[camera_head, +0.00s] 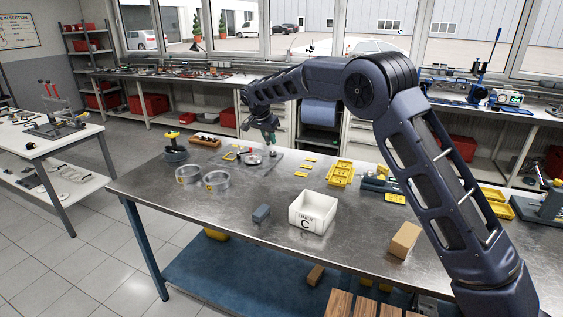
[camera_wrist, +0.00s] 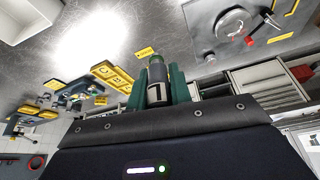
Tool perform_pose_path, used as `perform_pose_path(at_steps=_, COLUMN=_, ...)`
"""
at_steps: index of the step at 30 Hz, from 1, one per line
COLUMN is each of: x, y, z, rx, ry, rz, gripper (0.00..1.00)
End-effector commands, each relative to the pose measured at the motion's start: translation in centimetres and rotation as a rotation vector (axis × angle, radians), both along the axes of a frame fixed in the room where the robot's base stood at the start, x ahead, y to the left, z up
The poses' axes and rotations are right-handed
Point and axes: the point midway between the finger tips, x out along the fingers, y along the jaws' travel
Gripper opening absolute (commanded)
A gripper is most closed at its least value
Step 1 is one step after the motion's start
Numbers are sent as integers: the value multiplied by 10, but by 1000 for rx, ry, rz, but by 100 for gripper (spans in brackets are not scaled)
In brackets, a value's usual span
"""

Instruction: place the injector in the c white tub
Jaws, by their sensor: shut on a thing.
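The white tub marked C (camera_head: 312,213) stands upright on the steel bench near its front middle. Its corner also shows at the top left of the wrist view (camera_wrist: 32,14). My gripper (camera_head: 271,139) is over the far part of the bench, behind and left of the tub. In the wrist view its green fingers (camera_wrist: 158,78) are shut on the injector (camera_wrist: 157,92), a small dark and metallic cylinder with a white label marked 1. The injector is small and hard to make out in the head view.
A grey block (camera_head: 261,214) sits just left of the tub, and a cardboard box (camera_head: 404,240) to its right. Yellow trays (camera_head: 340,173) lie behind the tub. Bare bench lies between my gripper and the tub.

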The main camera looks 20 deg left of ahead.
Motion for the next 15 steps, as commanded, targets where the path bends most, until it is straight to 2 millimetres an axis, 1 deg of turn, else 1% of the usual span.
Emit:
perform_pose_path(at_steps=5, x=-10, y=-22, z=10, rx=1, ry=1, rz=-9, gripper=0)
perform_pose_path(at_steps=8, x=-20, y=-43, z=13, rx=2, ry=3, rz=-16, gripper=0)
perform_pose_path(at_steps=15, x=-51, y=-100, z=19, rx=2, ry=5, rz=-30, gripper=0)
